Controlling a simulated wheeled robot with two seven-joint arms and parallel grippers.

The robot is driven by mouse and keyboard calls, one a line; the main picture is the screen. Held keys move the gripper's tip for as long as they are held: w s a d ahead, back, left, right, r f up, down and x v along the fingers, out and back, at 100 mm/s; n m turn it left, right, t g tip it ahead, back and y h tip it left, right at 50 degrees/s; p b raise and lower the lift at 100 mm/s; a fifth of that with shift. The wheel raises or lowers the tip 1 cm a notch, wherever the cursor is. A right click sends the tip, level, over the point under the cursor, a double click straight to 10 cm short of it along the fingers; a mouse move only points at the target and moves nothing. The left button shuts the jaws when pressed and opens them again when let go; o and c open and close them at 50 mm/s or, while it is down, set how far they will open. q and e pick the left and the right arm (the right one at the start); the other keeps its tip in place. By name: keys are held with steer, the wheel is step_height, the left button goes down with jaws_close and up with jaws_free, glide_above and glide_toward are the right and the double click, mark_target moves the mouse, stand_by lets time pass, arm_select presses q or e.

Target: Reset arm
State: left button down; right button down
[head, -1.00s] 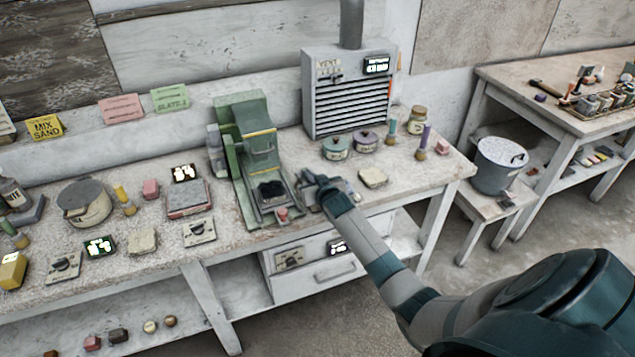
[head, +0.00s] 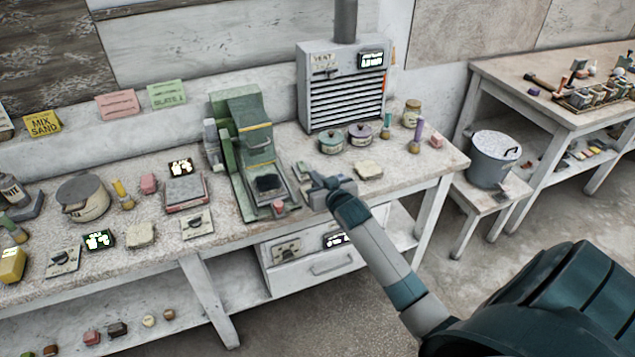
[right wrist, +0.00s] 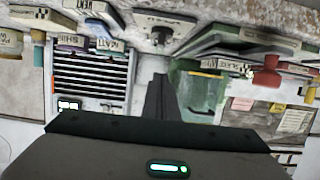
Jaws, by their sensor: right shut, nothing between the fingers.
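My right arm reaches in from the lower right of the head view. Its gripper (head: 308,180) is over the front edge of the workbench (head: 232,226), just right of the green press-like machine (head: 222,125). The fingers are shut with nothing between them. In the right wrist view the dark closed fingers (right wrist: 160,92) point up the picture, with the green machine (right wrist: 196,88) behind them and the bench appearing upside down. I cannot tell the exact gap between fingers and bench. My left gripper is not in view.
A grey vent box (head: 345,88) stands behind the gripper. A bucket (head: 493,158) stands on a low stool at right. Open floor lies in front.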

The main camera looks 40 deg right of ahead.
steer(key=shift+s+a, duration=0.1)
steer(key=shift+s, duration=0.3)
stand_by(0.3)
